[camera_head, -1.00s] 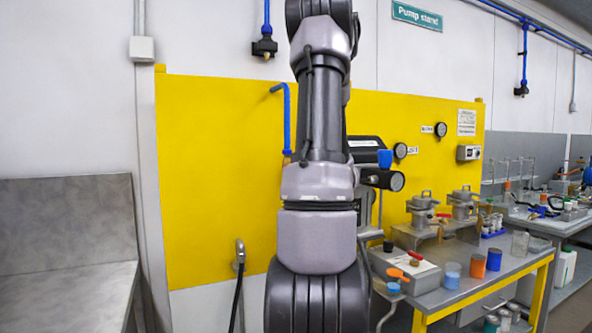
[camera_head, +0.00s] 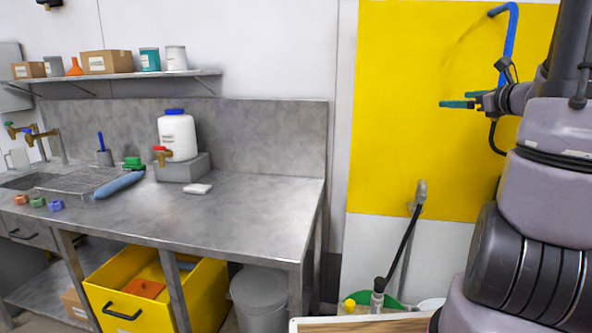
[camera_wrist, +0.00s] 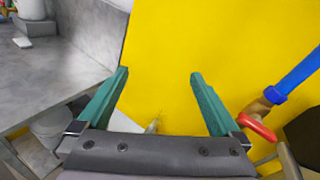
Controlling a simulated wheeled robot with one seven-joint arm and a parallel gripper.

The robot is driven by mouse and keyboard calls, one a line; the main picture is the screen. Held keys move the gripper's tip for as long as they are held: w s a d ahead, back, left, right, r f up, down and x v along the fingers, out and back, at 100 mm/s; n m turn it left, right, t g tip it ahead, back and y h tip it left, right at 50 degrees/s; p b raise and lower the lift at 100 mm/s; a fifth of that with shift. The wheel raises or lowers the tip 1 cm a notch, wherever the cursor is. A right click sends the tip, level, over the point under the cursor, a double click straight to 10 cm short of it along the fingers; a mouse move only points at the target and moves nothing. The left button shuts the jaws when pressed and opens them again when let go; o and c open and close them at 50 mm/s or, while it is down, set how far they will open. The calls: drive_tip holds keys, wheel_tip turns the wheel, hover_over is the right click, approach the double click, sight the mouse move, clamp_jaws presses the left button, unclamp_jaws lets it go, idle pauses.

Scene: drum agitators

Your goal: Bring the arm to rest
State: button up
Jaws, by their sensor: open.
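My arm stands at the right of the head view, in front of the yellow wall panel (camera_head: 420,110). My gripper (camera_head: 457,100) points left there, with its green fingers in front of the panel. In the wrist view my gripper (camera_wrist: 160,75) has its two green fingers spread wide apart, with nothing between them but the yellow panel behind. Part of the arm is cut off by the right edge of the head view.
A blue pipe (camera_head: 510,40) runs close behind my arm; a red valve handle (camera_wrist: 257,127) shows at the right in the wrist view. A steel bench (camera_head: 240,205) with a white jug (camera_head: 177,137) stands left. A black hose (camera_head: 402,245) hangs below the panel.

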drive_tip(key=s+a+n+g+y, duration=0.2)
drive_tip(key=s+a+n+g, duration=0.15)
drive_tip(key=a+n, duration=0.4)
drive_tip(key=s+a+n+g+y, duration=0.25)
drive_tip(key=s+a+n, duration=0.25)
drive_tip(key=a, duration=0.6)
drive_tip(key=s+a+n+g+h, duration=0.2)
drive_tip(key=s+n+h, duration=0.4)
drive_tip(key=s+n, duration=0.7)
drive_tip(key=shift+a+f+n+g, duration=0.2)
drive_tip(key=shift+a+n+g, duration=0.2)
drive_tip(key=shift+n+g, duration=0.1)
